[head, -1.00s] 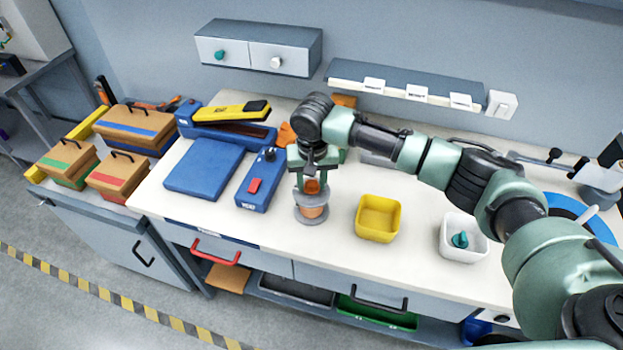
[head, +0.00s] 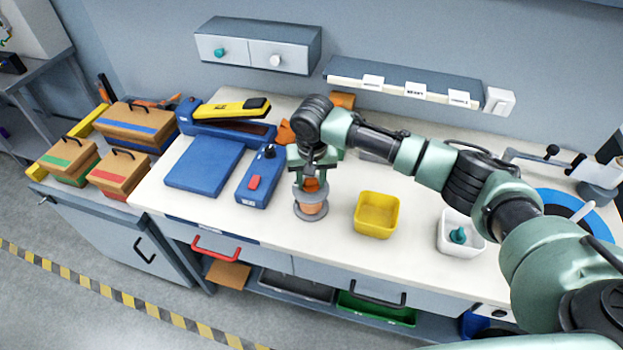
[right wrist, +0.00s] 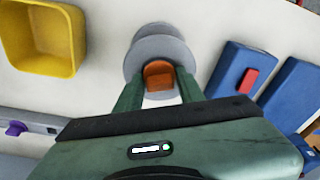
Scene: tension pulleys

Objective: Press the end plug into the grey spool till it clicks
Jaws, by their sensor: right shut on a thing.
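The grey spool (head: 311,210) stands upright on the bench near its front edge, with a copper-coloured band between its two flanges. Its round grey flanges also show in the right wrist view (right wrist: 160,43). My right gripper (head: 311,180) points down directly over the spool. Its fingers are shut on an orange piece (right wrist: 158,75), which I take to be the end plug. The piece is at the spool's upper flange; how deep it sits is hidden by the fingers. My left gripper is not in view.
A yellow bin (head: 377,215) and a white bin (head: 474,247) holding a teal knobbed piece (head: 458,235) stand to the right. A blue box with a red button (head: 254,183) stands close on the left. A narrow strip of bare bench lies around the spool.

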